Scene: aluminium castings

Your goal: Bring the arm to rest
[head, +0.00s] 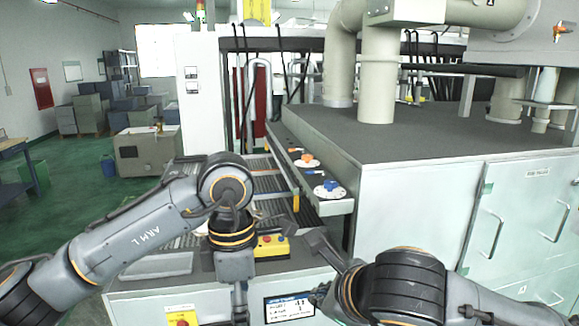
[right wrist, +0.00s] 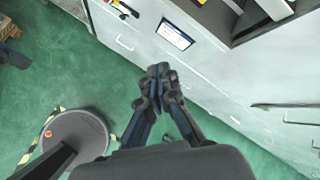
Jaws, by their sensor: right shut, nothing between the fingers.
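My left arm (head: 140,228) comes in from the left, bends at a black joint and points down in front of the machine. Its gripper (head: 240,308) is at the bottom edge of the head view, partly cut off, and its fingertips do not show clearly. My right arm (head: 400,285) reaches in from the lower right. Its gripper (head: 318,295) is beside the small display on the cabinet front. In the right wrist view the right gripper's fingers (right wrist: 160,72) are together, with nothing between them, over the green floor and close to the cabinet front.
A pale cabinet (head: 130,305) with a display screen (head: 289,308) and a yellow button box (head: 271,245) stands right in front. Blue (head: 330,187) and orange (head: 307,160) valve-like parts sit on a ledge. A large machine fills the right. Green floor (head: 75,190) is open at left.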

